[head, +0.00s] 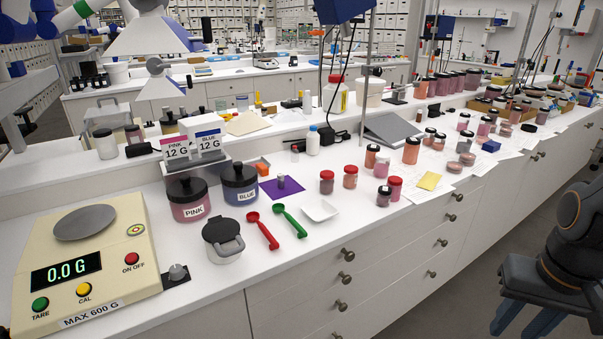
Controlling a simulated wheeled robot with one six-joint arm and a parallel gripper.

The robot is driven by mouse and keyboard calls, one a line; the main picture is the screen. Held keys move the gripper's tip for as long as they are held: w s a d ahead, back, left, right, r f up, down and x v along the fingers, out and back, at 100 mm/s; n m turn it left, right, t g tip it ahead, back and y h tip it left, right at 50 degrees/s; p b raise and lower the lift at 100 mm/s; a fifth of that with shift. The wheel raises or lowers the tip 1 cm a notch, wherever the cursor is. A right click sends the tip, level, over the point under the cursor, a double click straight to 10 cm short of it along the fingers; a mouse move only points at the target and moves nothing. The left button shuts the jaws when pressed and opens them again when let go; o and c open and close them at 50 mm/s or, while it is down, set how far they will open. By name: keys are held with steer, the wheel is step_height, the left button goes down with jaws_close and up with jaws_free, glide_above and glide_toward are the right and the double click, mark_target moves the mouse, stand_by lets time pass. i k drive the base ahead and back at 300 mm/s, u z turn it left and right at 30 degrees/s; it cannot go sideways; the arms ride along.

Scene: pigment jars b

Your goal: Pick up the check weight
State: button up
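Two small grey metal pieces could be the check weight, and I cannot tell for certain which it is. One (281,182) stands upright on a purple cloth (268,191) behind the spoons. The other, a knobbed grey piece (178,272), sits on a black plate (172,281) at the right side of the scale. The cream scale (149,280) reads 0.0 G and its round pan (85,222) is empty. My gripper (524,325) is at the lower right, off the counter and far from both pieces. Its blue fingers are apart with nothing visible between them; their tips are near the picture's bottom edge.
PINK (187,198) and BLUE (240,184) jars, a lidded grey-and-white pot (223,240), red (262,231) and green (290,220) spoons and a white dish (320,209) stand near the cloth. Several pigment jars crowd the right. Bare counter lies along the front edge.

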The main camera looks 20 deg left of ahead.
mark_target(280, 176)
steer(key=u, duration=0.1)
steer(key=i, duration=0.7)
steer(key=u, duration=0.95)
steer(key=i, duration=0.7)
steer(key=u, duration=0.8)
